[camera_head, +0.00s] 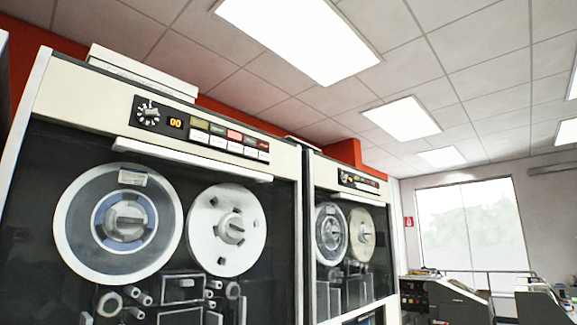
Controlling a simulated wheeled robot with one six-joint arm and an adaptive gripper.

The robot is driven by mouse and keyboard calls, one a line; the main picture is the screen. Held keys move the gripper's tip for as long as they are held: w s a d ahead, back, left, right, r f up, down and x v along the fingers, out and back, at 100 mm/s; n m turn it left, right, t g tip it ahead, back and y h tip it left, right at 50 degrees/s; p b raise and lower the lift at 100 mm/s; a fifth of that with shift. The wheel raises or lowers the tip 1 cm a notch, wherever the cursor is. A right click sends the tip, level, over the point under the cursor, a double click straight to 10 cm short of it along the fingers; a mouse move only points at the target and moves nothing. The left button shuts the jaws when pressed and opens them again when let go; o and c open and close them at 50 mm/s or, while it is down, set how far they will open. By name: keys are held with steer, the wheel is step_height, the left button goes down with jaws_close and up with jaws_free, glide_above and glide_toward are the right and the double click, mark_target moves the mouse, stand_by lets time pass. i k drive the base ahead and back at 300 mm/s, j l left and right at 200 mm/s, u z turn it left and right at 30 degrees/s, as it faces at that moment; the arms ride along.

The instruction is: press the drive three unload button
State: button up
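A tall tape drive cabinet (70,95) fills the left, with a button panel (204,130) on its cream top band. The panel has a knob (148,113), a small display (176,123) with orange digits that look like 00, and two rows of buttons (233,141) in green, red and white. The button labels are too small to read, so I cannot tell which is unload. A second tape drive (309,170) stands to its right with a similar small panel (358,181). I cannot tell which drive is number three. My gripper is not in view.
The near drive carries a large grey reel (75,220) and a white reel (227,230) below a pale ledge (190,173). Office machines (445,300) stand at the lower right, before a bright window (470,225). A low rail crosses there.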

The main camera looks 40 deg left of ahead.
mark_target(246, 150)
steer(key=i+z, duration=0.35)
steer(key=i, duration=0.2)
steer(key=i+j+z, duration=0.2)
steer(key=i+z, duration=0.15)
steer(key=i, duration=0.25)
steer(key=i+l+u, duration=0.15)
steer(key=i+u, duration=0.15)
steer(key=i+l+u, duration=0.35)
steer(key=j+u, duration=0.1)
steer(key=u, duration=2.95)
